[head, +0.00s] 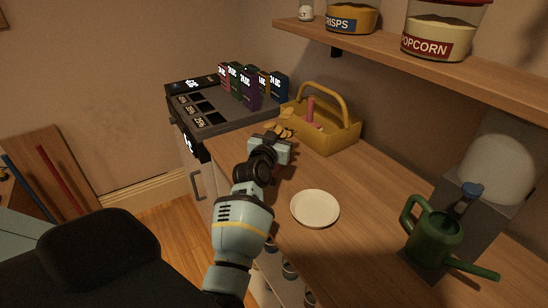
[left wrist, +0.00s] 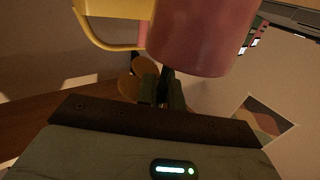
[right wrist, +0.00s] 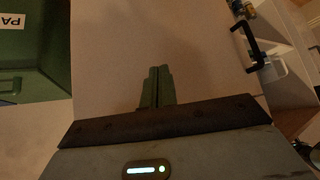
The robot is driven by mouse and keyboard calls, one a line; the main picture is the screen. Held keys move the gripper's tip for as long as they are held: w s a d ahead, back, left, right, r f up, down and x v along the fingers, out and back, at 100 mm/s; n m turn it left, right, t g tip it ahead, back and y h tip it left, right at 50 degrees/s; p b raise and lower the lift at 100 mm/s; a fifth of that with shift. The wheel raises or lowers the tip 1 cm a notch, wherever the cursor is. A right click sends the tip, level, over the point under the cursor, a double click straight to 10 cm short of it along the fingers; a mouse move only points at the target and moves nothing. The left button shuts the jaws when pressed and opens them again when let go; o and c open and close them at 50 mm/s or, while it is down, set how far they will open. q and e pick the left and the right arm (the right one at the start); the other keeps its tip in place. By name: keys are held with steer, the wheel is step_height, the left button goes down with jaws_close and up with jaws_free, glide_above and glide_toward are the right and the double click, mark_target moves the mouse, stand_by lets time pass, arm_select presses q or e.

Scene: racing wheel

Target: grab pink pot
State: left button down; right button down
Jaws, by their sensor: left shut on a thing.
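The pink pot (left wrist: 205,38) fills the upper middle of the left wrist view, right at the fingertips of my left gripper (left wrist: 165,82). That gripper is shut on it; the exact contact is dark and hard to see. A pink object (head: 311,108) shows inside the basket. My right gripper (right wrist: 157,88) is shut and empty in the right wrist view, and is out of the head view.
A white plate (head: 315,208) and a green watering can (head: 436,237) stand on the counter (head: 350,260). A dark display unit (head: 205,110) with boxes is at the back left. A shelf (head: 430,65) overhangs the right side.

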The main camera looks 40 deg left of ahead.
arm_select(q)
steer(key=shift+r, duration=0.15)
stand_by(0.3)
steer(key=shift+r, duration=0.3)
steer(key=r, duration=0.3)
steer(key=shift+s+a, duration=0.2)
steer(key=shift+s, duration=0.05)
steer(key=s+a, duration=0.3)
steer(key=s, duration=0.3)
steer(key=s+a+r, duration=0.1)
steer(key=s+a, duration=0.3)
steer(key=s, duration=0.3)
steer(key=shift+s+a+r, duration=0.15)
steer(key=shift+s+a, duration=0.05)
steer(key=shift+a, duration=0.1)
